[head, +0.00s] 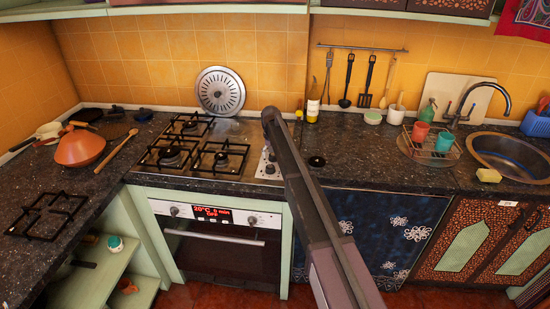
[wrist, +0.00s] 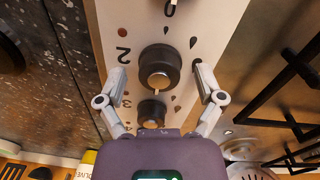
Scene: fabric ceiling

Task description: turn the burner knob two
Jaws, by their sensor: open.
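My gripper (wrist: 158,72) is open, one fingertip on each side of the knob by the 2, with a gap on both sides. Whether the tips are level with the knob is unclear. In the head view the panel (head: 267,164) lies right of the burners, partly hidden by my arm; the fingers cannot be made out there.
The gas hob with black grates (head: 190,155) is left of the panel. A round metal plate (head: 220,91) leans on the back wall. The dark counter (head: 360,150) right of the panel is mostly clear up to the cups (head: 420,132) and sink (head: 512,155).

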